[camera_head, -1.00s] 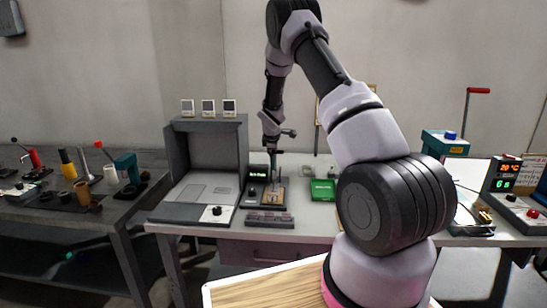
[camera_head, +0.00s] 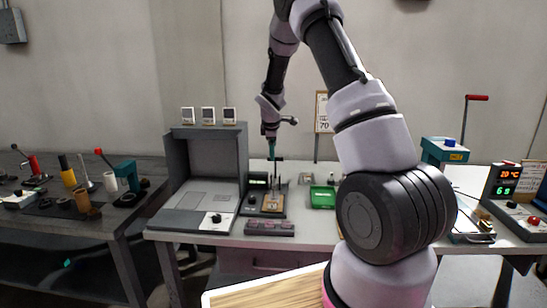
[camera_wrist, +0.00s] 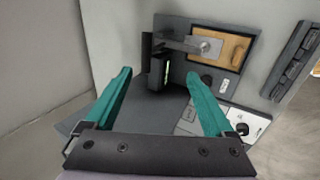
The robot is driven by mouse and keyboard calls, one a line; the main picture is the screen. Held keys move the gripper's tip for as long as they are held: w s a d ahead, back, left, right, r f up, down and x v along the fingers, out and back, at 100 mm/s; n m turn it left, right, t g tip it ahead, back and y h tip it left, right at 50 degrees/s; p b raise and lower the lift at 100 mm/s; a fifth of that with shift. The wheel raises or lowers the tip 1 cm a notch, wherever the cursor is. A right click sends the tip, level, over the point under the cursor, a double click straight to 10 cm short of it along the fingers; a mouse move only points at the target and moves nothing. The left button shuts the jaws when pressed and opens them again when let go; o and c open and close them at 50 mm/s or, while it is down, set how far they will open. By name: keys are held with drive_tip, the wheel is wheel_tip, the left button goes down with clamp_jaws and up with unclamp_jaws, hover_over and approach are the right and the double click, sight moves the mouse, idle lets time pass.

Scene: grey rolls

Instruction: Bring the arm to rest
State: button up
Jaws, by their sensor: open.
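My gripper (camera_wrist: 158,95) is open in the wrist view, with its two teal fingers spread and nothing between them. In the head view my gripper (camera_head: 271,152) hangs at the end of the arm, above the back of the middle workbench. Below it is a small dark device (camera_head: 253,200) with a tan plate (camera_head: 273,202). In the wrist view the tan plate (camera_wrist: 236,50) lies beyond the fingertips, with a grey metal lever (camera_wrist: 190,43) by it. The gripper is apart from these things.
A grey open-fronted booth (camera_head: 208,160) stands left of the device, with several small white displays on top. A green tray (camera_head: 323,197) lies to the right. A dark bar with buttons (camera_head: 269,228) lies at the bench's front. Free room is above the bench.

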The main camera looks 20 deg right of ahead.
drive_tip(key=shift+s+a+r, duration=0.1)
drive_tip(key=shift+s+r, duration=0.15)
drive_tip(key=shift+r, duration=0.2)
drive_tip(key=s+a+r+m+y, duration=0.1)
drive_tip(key=s+r+m, duration=0.7)
drive_tip(key=s+r, duration=1)
drive_tip(key=s+a+r+m+y, duration=0.1)
drive_tip(key=s+a+r+m, duration=0.1)
drive_tip(key=s, duration=0.5)
drive_tip(key=s+a+r+m+t+y, duration=0.1)
drive_tip(key=s+r+m, duration=0.2)
drive_tip(key=s, duration=0.5)
drive_tip(key=s+a+r+m+t+y, duration=0.1)
drive_tip(key=s+a+r+m, duration=0.1)
drive_tip(key=s, duration=0.6)
drive_tip(key=r+m, duration=0.1)
drive_tip(key=m, duration=0.1)
drive_tip(key=shift+a+r+m, duration=0.2)
drive_tip(key=shift+a+m, duration=0.1)
drive_tip(key=shift+a, duration=0.05)
